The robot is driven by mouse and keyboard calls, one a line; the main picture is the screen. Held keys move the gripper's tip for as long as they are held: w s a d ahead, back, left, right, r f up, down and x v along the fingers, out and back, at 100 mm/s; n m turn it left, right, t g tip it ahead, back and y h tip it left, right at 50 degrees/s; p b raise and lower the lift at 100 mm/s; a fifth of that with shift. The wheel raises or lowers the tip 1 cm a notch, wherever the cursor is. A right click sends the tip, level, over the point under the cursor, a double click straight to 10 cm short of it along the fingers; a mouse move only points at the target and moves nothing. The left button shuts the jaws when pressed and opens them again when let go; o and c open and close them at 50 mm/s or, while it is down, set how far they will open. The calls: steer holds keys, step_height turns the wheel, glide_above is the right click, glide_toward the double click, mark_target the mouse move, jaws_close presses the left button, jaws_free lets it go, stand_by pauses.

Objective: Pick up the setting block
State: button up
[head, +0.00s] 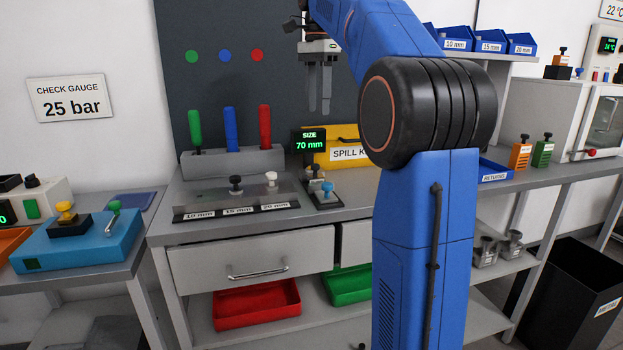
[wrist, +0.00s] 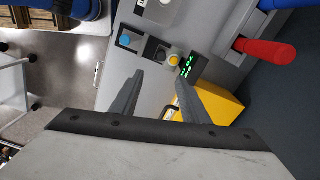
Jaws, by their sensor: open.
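No block carries a readable name saying setting block, so I cannot tell which one it is. Knobbed blocks stand on the back bench: a black-knobbed one (head: 236,184) and a white-knobbed one (head: 271,179) on a clear rack labelled 10, 15 and 20 mm. A blue-knobbed piece (head: 327,189) sits at the front of the gauge, whose display (head: 309,141) reads SIZE 70 mm. The wrist view shows the blue knob (wrist: 125,40), a yellow knob (wrist: 174,60) and the display (wrist: 187,68). My gripper (head: 319,106) is open and empty, high above the bench.
Green, blue and red handles stand in a grey holder (head: 232,163) behind the rack. A yellow spill kit box (head: 332,138) stands behind the gauge. A blue fixture (head: 65,245) is on the left table. Orange (head: 520,155) and green (head: 542,153) knobbed blocks stand on the right bench.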

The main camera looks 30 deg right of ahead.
glide_above(315, 165)
steer(key=f, duration=1)
steer(key=shift+s+d+f, duration=0.1)
steer(key=shift+d+f, duration=0.2)
steer(key=shift+f, duration=0.05)
steer(key=shift+w+a+f, duration=0.1)
steer(key=shift+w+f, duration=0.05)
steer(key=shift+f, duration=1.15)
steer(key=shift+w+a+f, duration=0.1)
steer(key=shift+f, duration=1.15)
steer(key=shift+c, duration=0.7)
jaws_close()
